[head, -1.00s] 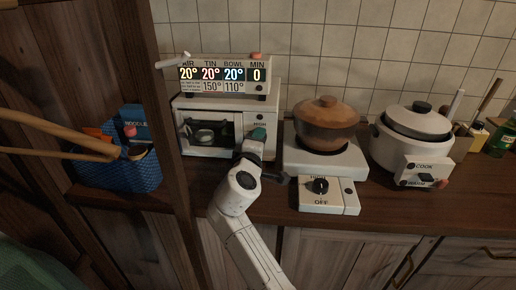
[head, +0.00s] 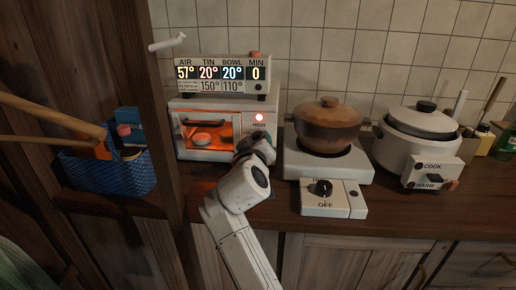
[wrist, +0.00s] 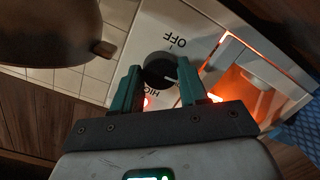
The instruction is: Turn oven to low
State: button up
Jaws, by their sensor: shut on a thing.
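The white oven (head: 222,103) stands at the back left of the counter with its inside glowing orange and a red lamp (head: 259,117) lit above HIGH. A small round tin (head: 201,137) is inside. The black oven knob (wrist: 157,75) shows between OFF and HIGH in the wrist view; its white mark points right, toward the glowing door, and any label there is hidden by a finger. My gripper (wrist: 159,70) has its green fingers shut on the knob's sides. In the head view my wrist (head: 257,150) hides the knob and fingertips.
A display (head: 222,73) on the oven reads AIR 57°, TIN 20°, BOWL 20°, MIN 0. A hotplate (head: 327,170) with a lidded brown pot (head: 328,128) and a white rice cooker (head: 414,141) stand to the right. A blue basket (head: 107,172) is left, beside a wooden post.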

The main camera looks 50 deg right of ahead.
jog(key=shift+f+m, duration=0.15)
jog(key=shift+m, duration=0.15)
dwell(0.4)
jog(key=o, duration=1)
jog(key=shift+o, duration=0.2)
jog(key=v, duration=1.1)
jog(key=shift+p, duration=0.3)
